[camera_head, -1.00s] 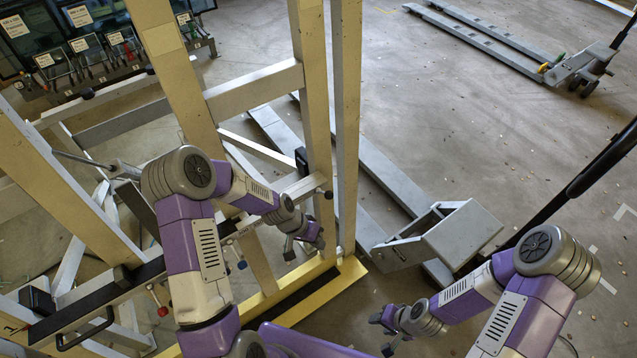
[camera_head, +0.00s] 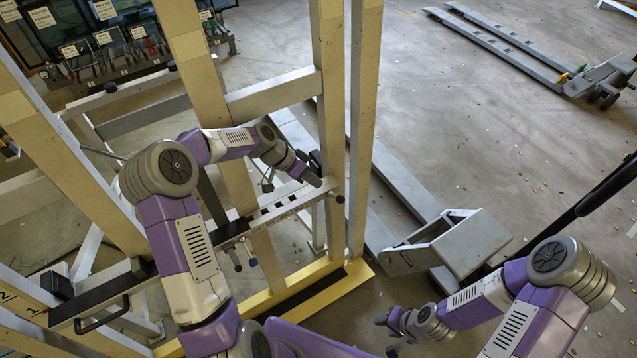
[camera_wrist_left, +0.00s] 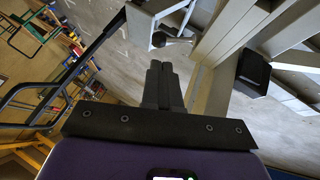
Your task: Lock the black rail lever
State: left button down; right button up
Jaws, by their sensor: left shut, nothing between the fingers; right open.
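The grey and black rail (camera_head: 282,207) crosses the tilted frame in the head view. A small black knob (camera_head: 339,198) shows at its right end. In the left wrist view a dark round knob (camera_wrist_left: 158,40) on a short grey stem lies just beyond the fingertips, with a gap visible between them; I cannot tell for sure that it is the lever. My left gripper (camera_head: 313,179) is above the rail's right end, and its fingers (camera_wrist_left: 160,66) are closed together and empty. My right gripper (camera_head: 386,335) is open and empty, low over the floor.
A black block (camera_head: 315,158) sits behind my left gripper and shows in the wrist view (camera_wrist_left: 252,72). Cream posts (camera_head: 331,110) stand close around the left arm. More levers hang under the rail (camera_head: 253,262). A grey pallet truck (camera_head: 470,240) is to the right.

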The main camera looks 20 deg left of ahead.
aim_at(337, 197)
pick_arm(q)
jog(key=b+x, duration=0.1)
jog(key=x, duration=0.7)
jog(key=shift+f, duration=0.15)
pick_arm(e)
jog(key=shift+f, duration=0.55)
pick_arm(q)
jog(key=shift+d, duration=0.1)
